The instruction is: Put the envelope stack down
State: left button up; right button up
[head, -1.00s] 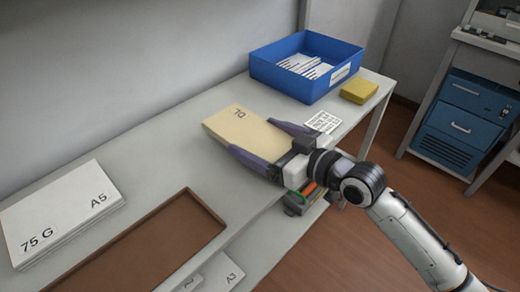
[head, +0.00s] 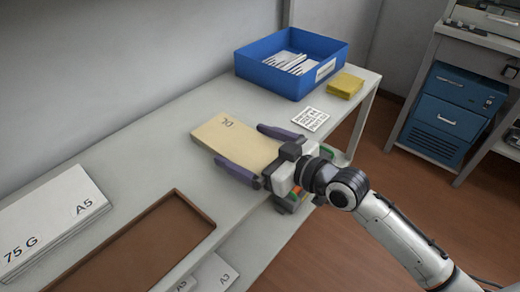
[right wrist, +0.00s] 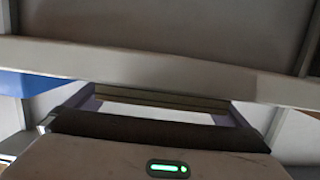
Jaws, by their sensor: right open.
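The envelope stack (head: 236,138), a tan block marked DL, lies on the grey table and looks flat on it. My right gripper (head: 252,147) is open around the near end of the stack, one dark finger along each side. A narrow gap seems to show beside the right-hand finger. My left gripper is not in view.
A blue bin (head: 290,65) with white envelopes stands at the back, near a yellow pad (head: 345,86) and a printed card (head: 311,119). A brown tray (head: 196,207) and an A5 paper stack (head: 50,220) lie to the left.

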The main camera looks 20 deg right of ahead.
jog(key=v, duration=1.2)
jog(key=shift+p, duration=0.3)
jog(key=shift+a+f, duration=0.1)
